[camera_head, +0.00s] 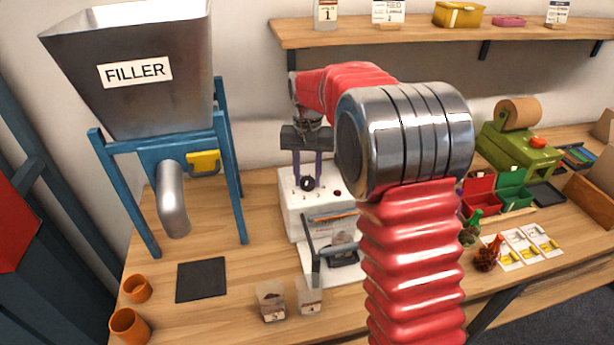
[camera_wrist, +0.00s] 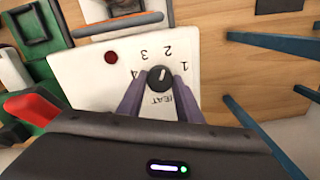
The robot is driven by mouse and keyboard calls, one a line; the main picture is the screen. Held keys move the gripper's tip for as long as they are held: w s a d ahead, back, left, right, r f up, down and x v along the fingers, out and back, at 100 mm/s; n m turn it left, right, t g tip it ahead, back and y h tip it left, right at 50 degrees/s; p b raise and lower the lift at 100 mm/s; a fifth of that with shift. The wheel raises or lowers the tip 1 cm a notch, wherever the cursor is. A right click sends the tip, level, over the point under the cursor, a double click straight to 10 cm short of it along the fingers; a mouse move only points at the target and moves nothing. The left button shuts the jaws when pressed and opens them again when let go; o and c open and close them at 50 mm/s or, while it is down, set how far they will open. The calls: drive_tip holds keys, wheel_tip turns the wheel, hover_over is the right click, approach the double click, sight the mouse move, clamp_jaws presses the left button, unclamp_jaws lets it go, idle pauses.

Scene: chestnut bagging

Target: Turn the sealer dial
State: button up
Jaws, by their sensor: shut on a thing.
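The sealer (camera_head: 312,215) is a white box with a front tray and a dark bar, standing mid-table against the wall. Its black dial (camera_head: 308,183) sits on the top panel. In the wrist view the dial (camera_wrist: 160,79) shows a white pointer mark, with numbers 1 to 4 around it and the word HEAT below. The pointer slants toward the side between 1 and 2. My gripper (camera_head: 307,176) comes down from above with purple fingers. It is shut on the dial, a fingertip on each side. A red button (camera_wrist: 111,57) lies beside the numbers.
The steel filler (camera_head: 140,75) on its blue frame stands to the left. A black mat (camera_head: 201,280), orange cups (camera_head: 129,326) and two small labelled bags (camera_head: 271,302) are in front. A green machine (camera_head: 518,150) and red and green bins (camera_head: 481,200) stand to the right.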

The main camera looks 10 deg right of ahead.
drive_tip(key=o, duration=1)
drive_tip(key=shift+o, duration=0.2)
wheel_tip(320, 180, up, 14)
drive_tip(key=shift+f, duration=0.15)
drive_tip(key=n, duration=0.2)
hover_over(309, 185)
wheel_tip(309, 185, down, 5)
drive_tip(key=s+n+t, duration=0.1)
drive_tip(key=s+t, duration=0.4)
drive_tip(key=s, duration=2.6)
drive_tip(key=shift+a+r+n+t, duration=0.25)
drive_tip(key=shift+r+n+t, duration=0.05)
drive_tip(key=shift+r, duration=0.05)
